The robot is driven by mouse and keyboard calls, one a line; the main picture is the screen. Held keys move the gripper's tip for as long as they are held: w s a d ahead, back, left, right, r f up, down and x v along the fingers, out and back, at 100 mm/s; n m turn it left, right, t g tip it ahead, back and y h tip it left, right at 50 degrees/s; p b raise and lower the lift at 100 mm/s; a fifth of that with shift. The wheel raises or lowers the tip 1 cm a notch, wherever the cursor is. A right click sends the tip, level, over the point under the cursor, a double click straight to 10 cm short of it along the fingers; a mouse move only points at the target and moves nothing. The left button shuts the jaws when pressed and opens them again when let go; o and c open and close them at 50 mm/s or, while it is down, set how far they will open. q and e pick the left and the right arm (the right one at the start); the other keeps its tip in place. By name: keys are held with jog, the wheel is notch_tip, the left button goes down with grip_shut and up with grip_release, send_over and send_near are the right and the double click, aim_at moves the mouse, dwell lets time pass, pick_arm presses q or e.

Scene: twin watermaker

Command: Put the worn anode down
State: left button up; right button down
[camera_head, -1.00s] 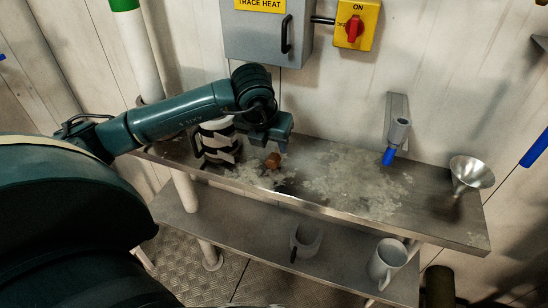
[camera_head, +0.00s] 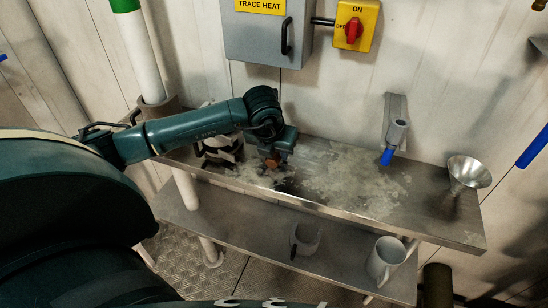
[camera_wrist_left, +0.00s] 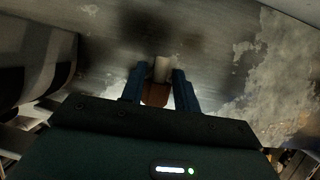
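The worn anode (camera_head: 271,162) shows as a small reddish-brown end at my left gripper (camera_head: 274,158), over the left half of the upper metal shelf (camera_head: 312,203). In the left wrist view, the anode's brown end (camera_wrist_left: 156,94) sits between the two blue fingers, with a pale stub beyond it towards the shelf surface. The fingers appear to close on it from both sides. Whether the anode touches the shelf cannot be told. My right gripper is not in view.
A black-and-white striped cylinder (camera_head: 218,152) stands just left of the gripper. A blue-tipped grey fitting (camera_head: 397,132) and a metal funnel (camera_head: 468,172) are to the right. The middle of the shelf is clear but stained. A mug (camera_head: 384,262) stands on the lower shelf.

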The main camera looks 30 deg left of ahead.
pick_arm(q)
jog(key=c, duration=0.4)
jog(key=shift+r, duration=0.15)
